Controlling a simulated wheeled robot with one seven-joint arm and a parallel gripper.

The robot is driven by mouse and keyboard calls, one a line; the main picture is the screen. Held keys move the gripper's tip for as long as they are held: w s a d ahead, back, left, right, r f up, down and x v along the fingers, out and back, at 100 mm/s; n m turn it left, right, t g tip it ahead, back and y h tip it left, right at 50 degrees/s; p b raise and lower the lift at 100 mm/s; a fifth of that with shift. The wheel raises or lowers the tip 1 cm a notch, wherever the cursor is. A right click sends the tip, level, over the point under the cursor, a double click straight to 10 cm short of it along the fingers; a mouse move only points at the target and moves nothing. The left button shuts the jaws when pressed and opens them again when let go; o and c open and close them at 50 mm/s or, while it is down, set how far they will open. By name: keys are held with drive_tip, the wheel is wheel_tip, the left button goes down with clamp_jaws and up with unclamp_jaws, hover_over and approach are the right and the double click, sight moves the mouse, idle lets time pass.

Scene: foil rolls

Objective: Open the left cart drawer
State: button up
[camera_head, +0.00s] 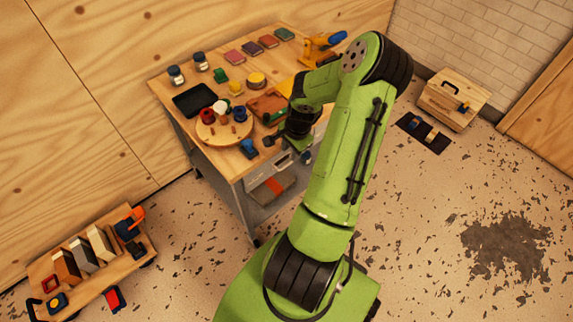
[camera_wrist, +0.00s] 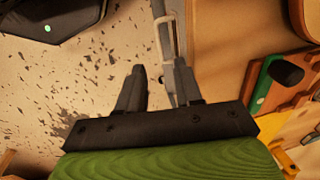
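The cart (camera_head: 245,178) has a wooden top and a grey metal body. A pale drawer front (camera_head: 266,174) shows on its near side, with a light bar handle (camera_head: 284,160) near its top. My gripper (camera_head: 285,145) is at the cart's front edge, close to this handle. In the wrist view my gripper (camera_wrist: 159,70) is open, with its two dark fingers apart and nothing between them. A light loop handle (camera_wrist: 157,38) lies just beyond the fingertips, nearer the right finger. My arm hides the cart's right part, so I cannot see another drawer there.
The cart top carries a round wooden board (camera_head: 224,133) with jars, a black tray (camera_head: 194,100), a drill (camera_head: 318,48) and several small blocks. A low wooden bench (camera_head: 90,285) stands at bottom left. A wooden box (camera_head: 452,100) stands at right. The floor before the cart is free.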

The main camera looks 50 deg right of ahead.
drive_tip(key=b, duration=0.2)
approach(288, 161)
drive_tip(key=a+f, duration=0.3)
drive_tip(key=shift+s+a+f, duration=0.15)
drive_tip(key=shift+s, duration=0.35)
clamp_jaws()
idle(0.6)
